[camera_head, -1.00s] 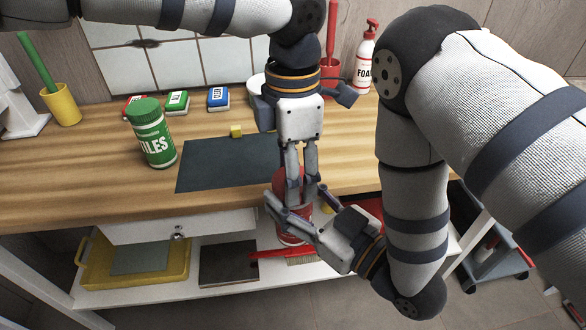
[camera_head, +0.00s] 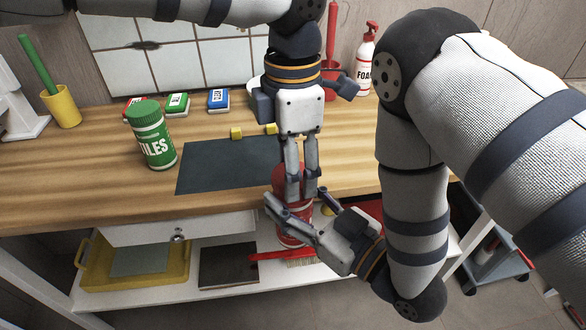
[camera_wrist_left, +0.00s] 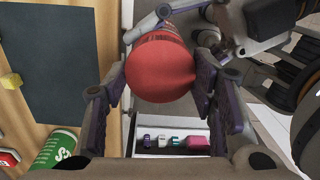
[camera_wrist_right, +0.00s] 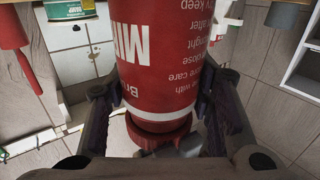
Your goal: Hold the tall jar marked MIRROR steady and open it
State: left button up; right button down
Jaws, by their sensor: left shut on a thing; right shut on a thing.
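The tall red jar (camera_head: 292,236) is held upright off the table's front edge, between my two grippers. Its red lid (camera_wrist_left: 160,70) shows from above between the left fingers. My left gripper (camera_head: 301,192) reaches down from above and is shut on the lid. My right gripper (camera_head: 287,217) comes from the lower right and is shut on the jar's body. In the right wrist view the jar's red body (camera_wrist_right: 172,60) appears upside down, with part of the MIRROR lettering, a white band and the lid below it. Whether the lid is loose cannot be told.
A green jar (camera_head: 152,140) stands on the wooden table (camera_head: 80,185) left of a dark mat (camera_head: 215,168). Two yellow blocks (camera_head: 236,133) and several small boxes (camera_head: 218,99) lie behind. A shelf below holds a yellow tray (camera_head: 95,275) and a red brush (camera_head: 275,256).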

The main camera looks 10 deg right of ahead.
pick_arm(q)
jog(key=shift+r, duration=0.45)
